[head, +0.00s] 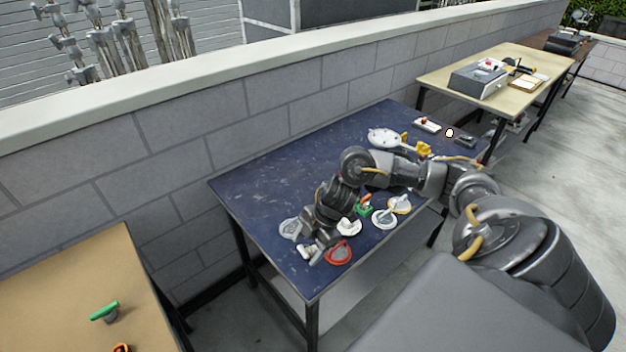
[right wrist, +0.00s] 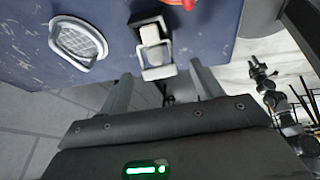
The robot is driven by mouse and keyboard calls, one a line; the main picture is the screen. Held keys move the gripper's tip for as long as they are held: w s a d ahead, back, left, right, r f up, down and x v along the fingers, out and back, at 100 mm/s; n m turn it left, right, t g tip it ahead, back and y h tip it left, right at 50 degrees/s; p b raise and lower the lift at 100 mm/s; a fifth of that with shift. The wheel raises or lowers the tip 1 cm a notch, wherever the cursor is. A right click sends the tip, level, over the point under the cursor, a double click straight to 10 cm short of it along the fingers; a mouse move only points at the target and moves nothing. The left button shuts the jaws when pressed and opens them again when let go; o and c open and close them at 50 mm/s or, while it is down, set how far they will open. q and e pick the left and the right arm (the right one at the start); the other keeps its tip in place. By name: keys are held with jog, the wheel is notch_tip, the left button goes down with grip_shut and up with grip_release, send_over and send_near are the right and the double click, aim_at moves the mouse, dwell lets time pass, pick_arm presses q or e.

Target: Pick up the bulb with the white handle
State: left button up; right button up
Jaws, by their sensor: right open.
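A small white-and-grey piece (right wrist: 154,50) lies at the blue table's edge in the right wrist view, just ahead of the gap between my fingers. I take it for the bulb with the white handle, though its bulb shape is not clear. In the head view its white end (head: 304,252) shows at the table's front-left edge, partly hidden by my gripper. My right gripper (head: 314,252) is open and empty above that edge; its two fingers (right wrist: 162,85) stand apart. My left gripper is not in view.
On the blue table (head: 260,190), a grey mesh-faced ring (head: 291,228) lies left of the gripper and a red-rimmed piece (head: 339,252) right. A tan table (head: 70,290) stands at left.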

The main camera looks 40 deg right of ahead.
jog(key=shift+x, duration=1.3)
jog(key=c, duration=1.2)
jog(key=shift+r, duration=0.1)
